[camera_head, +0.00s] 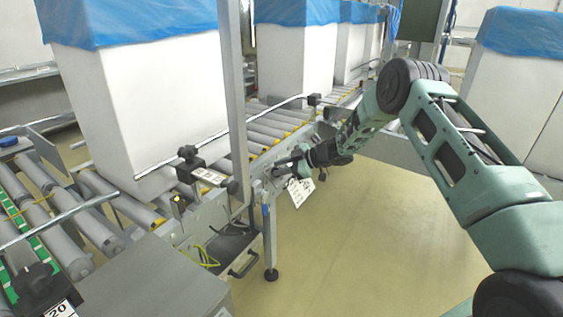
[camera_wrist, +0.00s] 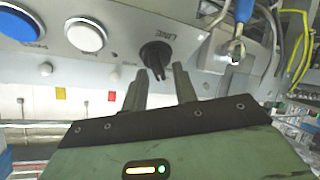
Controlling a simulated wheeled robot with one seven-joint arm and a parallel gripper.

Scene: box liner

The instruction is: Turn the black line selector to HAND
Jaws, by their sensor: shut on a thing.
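The black line selector (camera_wrist: 155,54) is a round knob with a narrow grip on a grey control panel (camera_wrist: 118,60) in the wrist view. The word LINE is printed beside it. My gripper (camera_wrist: 159,72) has its two dark fingertips on either side of the knob's grip and is shut on it. I cannot read any HAND marking. In the head view my gripper (camera_head: 283,166) is at the side of the conveyor, and the selector is too small or hidden there to make out.
A white button (camera_wrist: 86,36) and a blue button (camera_wrist: 20,24) sit left of the selector. A blue-handled fitting (camera_wrist: 241,20) and yellow cables (camera_wrist: 298,45) are to its right. A white tag (camera_head: 300,190) hangs near my gripper. Tall white boxes (camera_head: 135,100) stand on rollers; the floor (camera_head: 370,230) is clear.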

